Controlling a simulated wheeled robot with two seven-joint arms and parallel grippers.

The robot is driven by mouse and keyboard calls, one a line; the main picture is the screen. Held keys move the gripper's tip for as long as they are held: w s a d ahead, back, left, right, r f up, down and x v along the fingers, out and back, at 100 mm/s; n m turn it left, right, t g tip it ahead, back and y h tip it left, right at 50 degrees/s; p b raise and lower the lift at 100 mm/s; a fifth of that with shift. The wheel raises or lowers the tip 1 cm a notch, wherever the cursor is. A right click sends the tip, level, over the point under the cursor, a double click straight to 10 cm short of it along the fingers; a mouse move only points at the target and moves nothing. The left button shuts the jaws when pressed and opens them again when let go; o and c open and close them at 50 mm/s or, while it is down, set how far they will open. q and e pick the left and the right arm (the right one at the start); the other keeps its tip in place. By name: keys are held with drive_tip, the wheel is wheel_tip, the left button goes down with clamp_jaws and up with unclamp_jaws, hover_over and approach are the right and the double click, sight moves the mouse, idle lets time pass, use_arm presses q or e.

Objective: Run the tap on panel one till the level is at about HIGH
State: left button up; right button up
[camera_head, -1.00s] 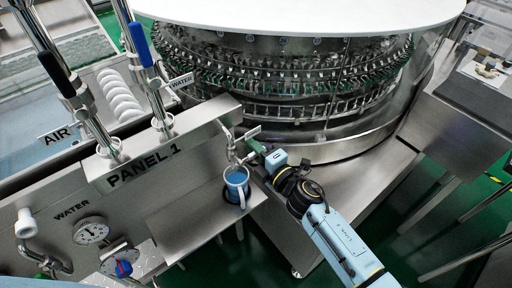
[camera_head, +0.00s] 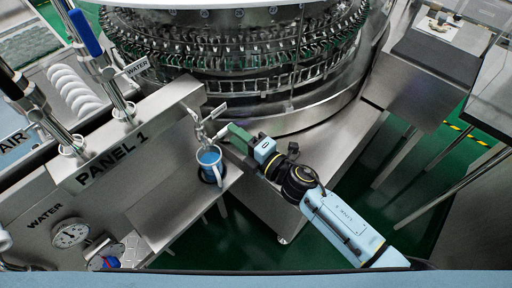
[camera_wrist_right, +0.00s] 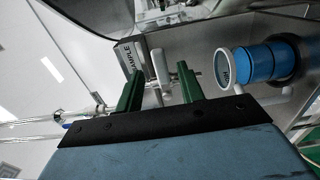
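The tap (camera_head: 203,131) sticks out from the end of panel one (camera_head: 112,158). Below it a blue mug with a white rim and handle (camera_head: 209,160) stands in a dark ring holder; it also shows in the right wrist view (camera_wrist_right: 262,63). My right gripper (camera_head: 230,138) is at the tap. In the right wrist view its two green fingers (camera_wrist_right: 160,84) are apart, with the pale tap handle (camera_wrist_right: 160,66) between them and gaps on both sides. My left gripper is not in view.
A small sign (camera_head: 219,111) sits by the tap; in the right wrist view it reads SAMPLE (camera_wrist_right: 130,57). A gauge (camera_head: 70,233) and a blue knob are on the panel's lower left.

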drive_tip(key=v, duration=0.7)
drive_tip(key=shift+d, duration=0.15)
drive_tip(key=s+d+f+m+g+h, duration=0.1)
drive_tip(key=s+d+f+m+h, duration=0.15)
drive_tip(key=d+f+m, duration=0.45)
drive_tip(key=s+d+f+m+h, duration=0.2)
drive_tip(key=d+f+h, duration=0.15)
drive_tip(key=f, duration=0.75)
drive_tip(key=s+d+f+m+g+h, duration=0.1)
drive_tip(key=s+d+f+m+h, duration=0.25)
drive_tip(key=f, duration=0.65)
drive_tip(key=s+d+f+m+g+h+b, duration=0.1)
drive_tip(key=s+d+f+m+g, duration=0.1)
drive_tip(key=s+d+f+m, duration=0.3)
drive_tip(key=s+d+f+m+g+h, duration=0.2)
drive_tip(key=s+f, duration=0.4)
drive_tip(key=s, duration=0.1)
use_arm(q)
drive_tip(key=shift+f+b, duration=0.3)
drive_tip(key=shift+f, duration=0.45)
use_arm(e)
drive_tip(key=s+d+f+m+g, duration=0.1)
drive_tip(key=s+f+m+g, duration=0.1)
drive_tip(key=s, duration=0.7)
drive_tip(key=s+d+f+m+g, duration=0.1)
drive_tip(key=s+f+m+g, duration=0.2)
drive_tip(key=s, duration=0.6)
drive_tip(key=shift+d+f+m+h, duration=0.35)
drive_tip(key=shift+d+f, duration=0.05)
drive_tip(key=shift+f, duration=0.05)
